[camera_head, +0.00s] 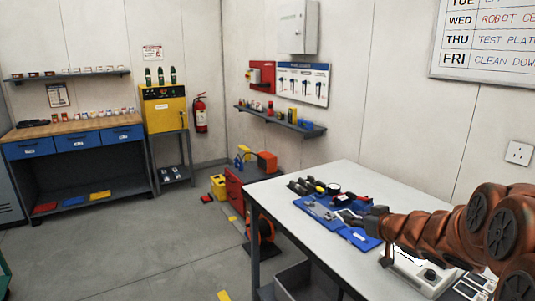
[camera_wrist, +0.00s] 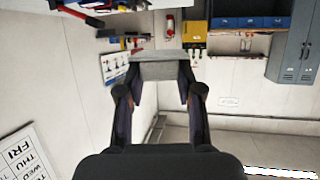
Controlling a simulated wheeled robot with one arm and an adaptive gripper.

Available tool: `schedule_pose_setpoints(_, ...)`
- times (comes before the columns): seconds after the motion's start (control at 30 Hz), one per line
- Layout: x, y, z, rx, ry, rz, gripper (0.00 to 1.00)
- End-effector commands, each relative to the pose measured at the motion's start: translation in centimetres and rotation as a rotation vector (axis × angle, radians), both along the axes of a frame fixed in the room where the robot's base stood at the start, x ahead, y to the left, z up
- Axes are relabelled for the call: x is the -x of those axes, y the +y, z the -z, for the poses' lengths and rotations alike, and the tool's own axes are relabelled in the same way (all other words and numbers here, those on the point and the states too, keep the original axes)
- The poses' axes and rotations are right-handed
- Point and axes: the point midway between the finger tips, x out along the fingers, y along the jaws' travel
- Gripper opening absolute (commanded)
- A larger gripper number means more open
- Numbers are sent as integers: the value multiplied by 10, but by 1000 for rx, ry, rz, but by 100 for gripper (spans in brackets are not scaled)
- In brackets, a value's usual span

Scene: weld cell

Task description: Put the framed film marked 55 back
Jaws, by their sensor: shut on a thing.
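My gripper (camera_wrist: 158,92) is shut on a flat grey piece with a pale edge, the framed film (camera_wrist: 160,70), held between its fingertips in the wrist view. No number can be read on it. In the head view my gripper (camera_head: 372,222) is above the right part of the white table, near the blue tray (camera_head: 362,240). The film is too small there to tell apart from the things around it. A white device with a black knob (camera_head: 418,270) stands below my arm, and flat framed pieces (camera_head: 470,288) lie right of it, partly hidden by my arm.
Dark-handled tools (camera_head: 308,187) and a round gauge (camera_head: 333,188) lie on the white table (camera_head: 285,208). A grey bin (camera_head: 305,283) is below its front edge. A wall shelf (camera_head: 285,123) and a blue-drawer workbench (camera_head: 75,143) stand farther back.

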Motion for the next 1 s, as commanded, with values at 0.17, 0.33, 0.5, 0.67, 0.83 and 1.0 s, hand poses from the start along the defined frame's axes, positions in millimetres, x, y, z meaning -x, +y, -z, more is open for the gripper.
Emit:
schedule_pose_setpoints(0.17,4,40,1,-2,4,12,12)
schedule_pose_setpoints(0.33,8,59,2,2,1,24,12)
schedule_pose_setpoints(0.5,10,67,4,2,0,33,12)
schedule_pose_setpoints(0.67,8,67,8,4,2,69,12)
schedule_pose_setpoints(0.83,4,62,15,6,3,155,12)
schedule_pose_setpoints(1.0,0,58,18,7,2,264,12)
